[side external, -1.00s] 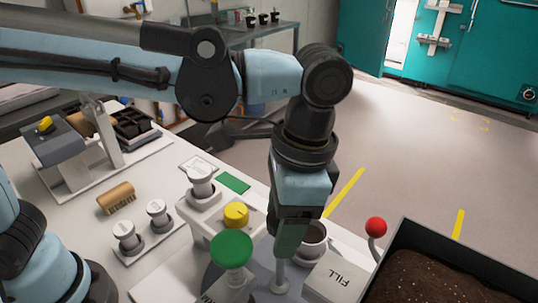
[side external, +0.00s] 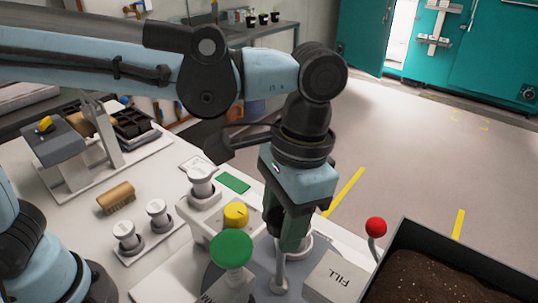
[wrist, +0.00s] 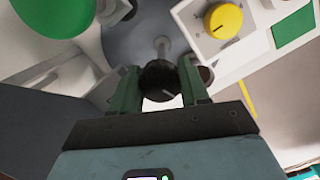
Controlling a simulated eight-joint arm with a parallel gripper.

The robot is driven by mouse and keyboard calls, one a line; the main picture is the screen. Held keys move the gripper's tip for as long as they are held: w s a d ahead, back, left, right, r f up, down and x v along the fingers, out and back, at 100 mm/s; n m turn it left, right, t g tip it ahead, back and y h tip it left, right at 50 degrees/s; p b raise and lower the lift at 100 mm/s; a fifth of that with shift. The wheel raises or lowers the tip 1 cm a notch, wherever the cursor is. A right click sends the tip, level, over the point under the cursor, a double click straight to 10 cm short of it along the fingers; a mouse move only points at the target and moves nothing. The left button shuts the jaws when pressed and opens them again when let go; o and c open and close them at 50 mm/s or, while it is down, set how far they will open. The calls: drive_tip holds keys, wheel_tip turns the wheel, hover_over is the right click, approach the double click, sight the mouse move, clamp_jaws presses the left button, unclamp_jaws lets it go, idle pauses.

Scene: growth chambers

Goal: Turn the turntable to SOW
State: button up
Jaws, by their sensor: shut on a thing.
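The turntable is a grey disc (side external: 262,258) on the bench, and it also shows in the wrist view (wrist: 135,38). A pale post (side external: 280,268) stands on it. My gripper (side external: 290,238) points down over the disc. In the wrist view my gripper (wrist: 158,80) has its two green fingers shut on a black round knob (wrist: 158,82). A pot (wrist: 206,74) shows partly beside the right finger in the wrist view. A block marked FILL (side external: 335,278) stands right of the disc. I cannot see a SOW label.
A large green button (side external: 231,249) stands close left of my gripper. Behind it is a box with a yellow dial (side external: 236,214). A red-ball lever (side external: 376,228) and a soil bin (side external: 425,275) are on the right.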

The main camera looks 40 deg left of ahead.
drive_tip(key=shift+n, duration=1.1)
drive_tip(key=shift+n+h, duration=0.3)
drive_tip(key=shift+n, duration=0.6)
drive_tip(key=n, duration=0.3)
drive_tip(key=shift+n+h, duration=0.3)
drive_tip(key=shift+d+n, duration=0.1)
drive_tip(key=shift+n, duration=0.2)
drive_tip(key=n, duration=0.5)
drive_tip(key=shift+n+h, duration=0.4)
drive_tip(key=o, duration=0.6)
